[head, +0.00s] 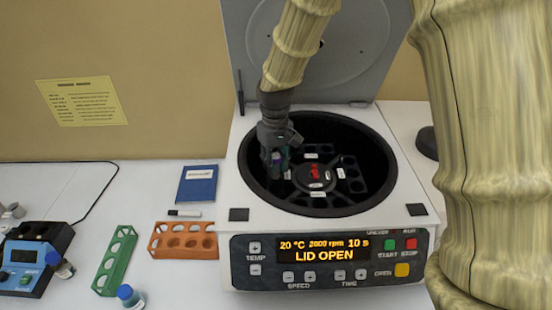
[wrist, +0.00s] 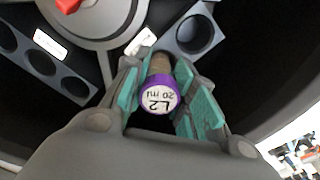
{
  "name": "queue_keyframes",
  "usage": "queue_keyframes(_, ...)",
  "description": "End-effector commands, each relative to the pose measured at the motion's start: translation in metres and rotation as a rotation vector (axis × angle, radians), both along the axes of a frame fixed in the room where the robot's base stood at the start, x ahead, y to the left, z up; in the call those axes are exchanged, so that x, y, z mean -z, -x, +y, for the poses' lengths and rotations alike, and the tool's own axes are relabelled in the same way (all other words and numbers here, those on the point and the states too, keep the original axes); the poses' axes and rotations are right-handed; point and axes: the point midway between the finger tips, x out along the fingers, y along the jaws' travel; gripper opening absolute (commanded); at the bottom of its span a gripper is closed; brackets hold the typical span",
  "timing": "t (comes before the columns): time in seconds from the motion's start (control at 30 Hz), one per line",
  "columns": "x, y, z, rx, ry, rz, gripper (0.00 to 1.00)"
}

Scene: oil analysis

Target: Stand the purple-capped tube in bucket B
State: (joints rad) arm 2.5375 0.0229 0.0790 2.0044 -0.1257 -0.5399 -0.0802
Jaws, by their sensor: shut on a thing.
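My gripper (head: 275,158) reaches down inside the open centrifuge (head: 240,215), at the left part of its bowl. Another bucket (wrist: 62,81) lies to the left. The bucket letters are not readable.
The centrifuge lid is up, and the display (head: 325,250) reads "LID OPEN". An orange rack (head: 183,241), a green rack (head: 115,260), blue-capped tubes (head: 126,293), a blue book (head: 197,184) and a blue device (head: 27,262) stand left on the table. The bowl's rim surrounds my gripper.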

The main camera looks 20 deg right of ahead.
Motion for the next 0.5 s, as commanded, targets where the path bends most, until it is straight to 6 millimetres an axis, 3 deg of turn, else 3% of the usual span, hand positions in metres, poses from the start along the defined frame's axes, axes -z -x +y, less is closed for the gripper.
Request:
queue_keyframes(0.37, 0.0038, -0.0001, 0.0000, 0.000, 0.000, -0.001, 0.09)
queue_keyframes(0.4, 0.0037, -0.0002, 0.0000, 0.000, 0.000, -0.001, 0.32)
queue_keyframes(0.5, 0.0037, -0.0002, 0.0000, 0.000, 0.000, -0.001, 0.50)
